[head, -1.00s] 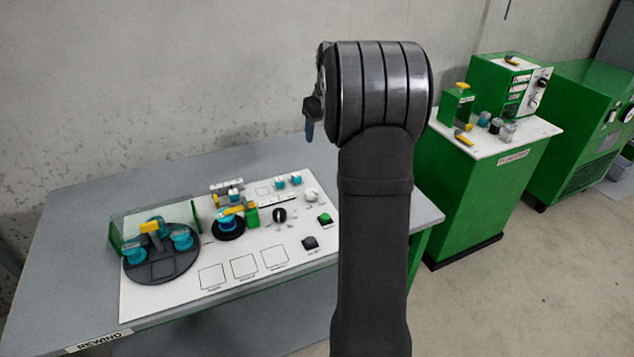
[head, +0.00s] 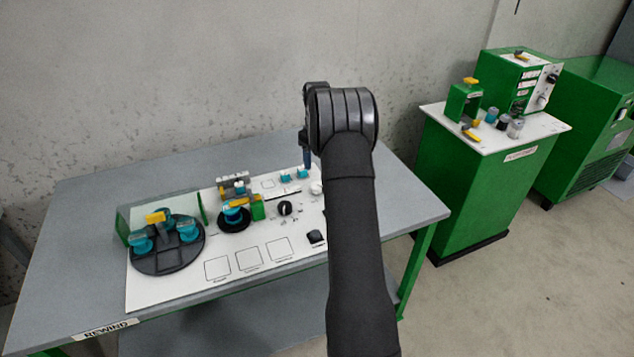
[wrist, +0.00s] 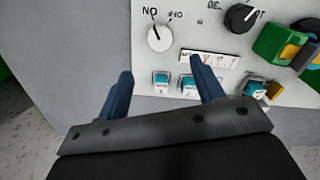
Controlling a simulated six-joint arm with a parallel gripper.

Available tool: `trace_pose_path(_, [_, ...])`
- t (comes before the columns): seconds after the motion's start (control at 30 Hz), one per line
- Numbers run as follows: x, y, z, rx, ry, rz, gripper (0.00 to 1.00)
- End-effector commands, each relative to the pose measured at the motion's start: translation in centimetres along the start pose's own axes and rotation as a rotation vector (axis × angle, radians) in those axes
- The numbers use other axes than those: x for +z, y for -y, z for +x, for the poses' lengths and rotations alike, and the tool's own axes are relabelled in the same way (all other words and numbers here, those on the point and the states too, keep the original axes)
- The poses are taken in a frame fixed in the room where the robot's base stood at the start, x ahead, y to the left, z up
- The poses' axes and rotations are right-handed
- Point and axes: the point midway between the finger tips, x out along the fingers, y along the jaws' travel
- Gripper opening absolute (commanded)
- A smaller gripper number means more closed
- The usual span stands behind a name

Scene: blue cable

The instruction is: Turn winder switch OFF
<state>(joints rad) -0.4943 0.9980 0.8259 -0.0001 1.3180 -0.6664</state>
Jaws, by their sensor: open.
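A round white knob (wrist: 158,38) with ON and OFF labels is on the white panel in the wrist view; its small mark seems to lean towards ON. The same knob shows in the head view (head: 316,187), partly beside my arm. I cannot read a label naming it the winder switch. My gripper (wrist: 161,67) is open and empty, its two blue fingers spread above the panel's edge, with the knob beyond the gap between them. In the head view my gripper (head: 307,155) points down over the back right of the panel; my arm hides part of the panel.
A black knob (wrist: 242,18) is right of the white one. Teal-and-white switches (wrist: 161,80) lie near the fingers. On the rewind table (head: 90,215) stand a dark round plate (head: 165,262) and a clear guard (head: 155,207). A green cabinet (head: 465,190) stands to the right.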

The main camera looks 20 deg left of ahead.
Motion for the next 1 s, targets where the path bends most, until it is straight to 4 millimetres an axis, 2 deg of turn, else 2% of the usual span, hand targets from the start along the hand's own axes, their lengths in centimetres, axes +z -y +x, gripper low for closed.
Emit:
trace_pose_path(0.03, [0.1, 0.1, 1.4, -0.003, 0.003, 0.0, 0.62])
trace_pose_path(0.3, [0.1, 0.1, 7.0, -0.003, 0.003, 0.0, 0.62])
trace_pose_path(0.5, [0.0, 0.0, 9.5, -0.001, 0.0, 0.0, 0.62])
trace_pose_path(0.9, [0.0, 0.0, 10.3, 0.0, -0.001, 0.0, 0.62])
trace_pose_path(0.93, [0.0, 0.0, 10.3, 0.0, -0.001, 0.0, 0.6])
trace_pose_path(1.0, [0.0, 0.0, 10.3, 0.0, -0.001, 0.0, 0.46])
